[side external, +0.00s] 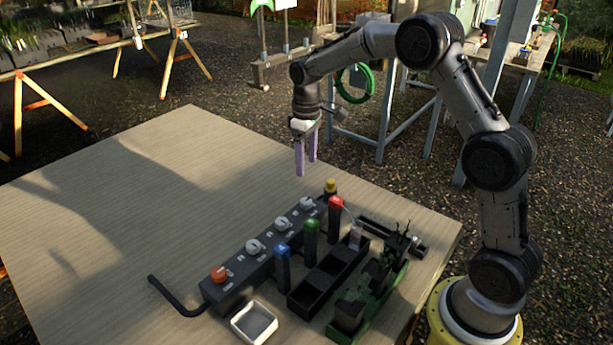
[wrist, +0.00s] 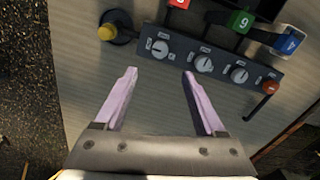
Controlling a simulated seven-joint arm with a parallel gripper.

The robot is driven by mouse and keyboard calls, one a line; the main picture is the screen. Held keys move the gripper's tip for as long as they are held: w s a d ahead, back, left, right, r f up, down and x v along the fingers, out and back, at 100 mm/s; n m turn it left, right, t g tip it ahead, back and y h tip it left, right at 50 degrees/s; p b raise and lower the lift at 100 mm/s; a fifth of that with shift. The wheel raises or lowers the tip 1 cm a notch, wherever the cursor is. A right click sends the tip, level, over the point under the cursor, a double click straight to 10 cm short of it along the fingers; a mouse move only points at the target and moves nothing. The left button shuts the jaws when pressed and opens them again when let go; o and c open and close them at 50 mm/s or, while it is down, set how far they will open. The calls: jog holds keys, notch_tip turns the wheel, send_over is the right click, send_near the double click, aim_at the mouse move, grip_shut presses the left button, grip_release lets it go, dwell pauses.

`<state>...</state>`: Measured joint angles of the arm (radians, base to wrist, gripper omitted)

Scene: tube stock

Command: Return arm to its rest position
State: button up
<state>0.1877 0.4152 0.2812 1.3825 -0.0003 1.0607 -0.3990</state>
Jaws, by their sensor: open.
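My gripper (side external: 306,158) hangs above the wooden table (side external: 130,215), fingers pointing down, open and empty. In the wrist view its two pale purple fingers (wrist: 159,100) stand apart with only bare table between them. My gripper is clear of the objects on the table, above and behind the dark control panel (side external: 262,258) in the side view. The panel also shows ahead of the fingers in the wrist view (wrist: 213,62).
Red (side external: 335,218), green (side external: 311,238) and blue (side external: 282,268) capped tubes stand beside the panel. Close by are a yellow knob (side external: 330,186), a black compartment tray (side external: 309,290), a small white-rimmed tray (side external: 254,322) and a green plant holder (side external: 344,334). The table's left side is clear.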

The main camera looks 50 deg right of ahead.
jog(key=shift+r, duration=0.95)
jog(key=s+a+r+t, duration=0.2)
jog(key=s+a+r, duration=0.1)
jog(key=s+r, duration=0.45)
jog(key=s+a+r+t, duration=0.2)
jog(key=s+a+r, duration=0.3)
jog(key=r, duration=0.4)
jog(key=s+f+m, duration=0.1)
jog(key=s+f, duration=0.2)
jog(key=s, duration=0.6)
jog(key=s+a+f+m+t, duration=0.1)
jog(key=s+f, duration=0.2)
jog(key=s, duration=0.6)
jog(key=shift+s+f+t, duration=0.3)
jog(key=shift+f, duration=0.1)
